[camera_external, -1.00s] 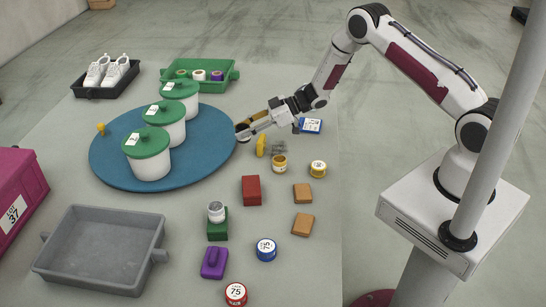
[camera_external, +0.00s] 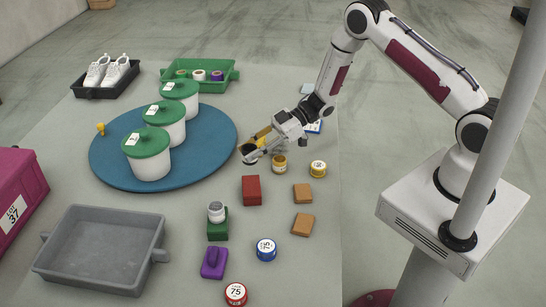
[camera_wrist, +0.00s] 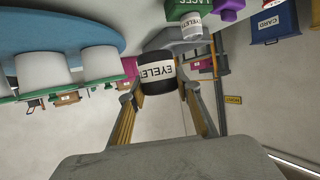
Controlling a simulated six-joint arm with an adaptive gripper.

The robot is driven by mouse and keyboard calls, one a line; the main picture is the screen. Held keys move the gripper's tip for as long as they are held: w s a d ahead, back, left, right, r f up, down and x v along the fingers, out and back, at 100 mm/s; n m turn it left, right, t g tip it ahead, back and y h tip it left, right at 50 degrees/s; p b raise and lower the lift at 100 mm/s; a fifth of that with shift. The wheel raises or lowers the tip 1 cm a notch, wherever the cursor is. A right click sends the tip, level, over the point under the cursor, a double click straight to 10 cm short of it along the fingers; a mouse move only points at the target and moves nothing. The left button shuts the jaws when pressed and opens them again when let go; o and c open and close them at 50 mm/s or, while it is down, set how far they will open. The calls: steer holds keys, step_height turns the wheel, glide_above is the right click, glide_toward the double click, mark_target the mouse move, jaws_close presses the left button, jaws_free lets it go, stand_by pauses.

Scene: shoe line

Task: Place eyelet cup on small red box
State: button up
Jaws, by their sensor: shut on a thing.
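My gripper (camera_external: 256,150) is shut on the eyelet cup. The wrist view shows this cup (camera_wrist: 157,76) as dark with a white EYELET label, between the fingertips (camera_wrist: 158,92). In the external view, the gripper is over the area near the right edge of the blue round mat, and the cup at its tip is small and hard to make out. The small red box (camera_external: 251,184) lies on the floor mat, below the gripper in the picture. Its top looks bare and the cup is apart from it.
A white-grey cup (camera_external: 216,208) stands on a green box (camera_external: 218,228). White tubs with green lids (camera_external: 164,128) stand on the blue mat (camera_external: 200,165).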

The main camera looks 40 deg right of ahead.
steer(key=shift+f, duration=3.1)
steer(key=shift+f, duration=0.15)
steer(key=shift+f, duration=1.75)
steer(key=shift+f, duration=0.1)
steer(key=o, duration=1.2)
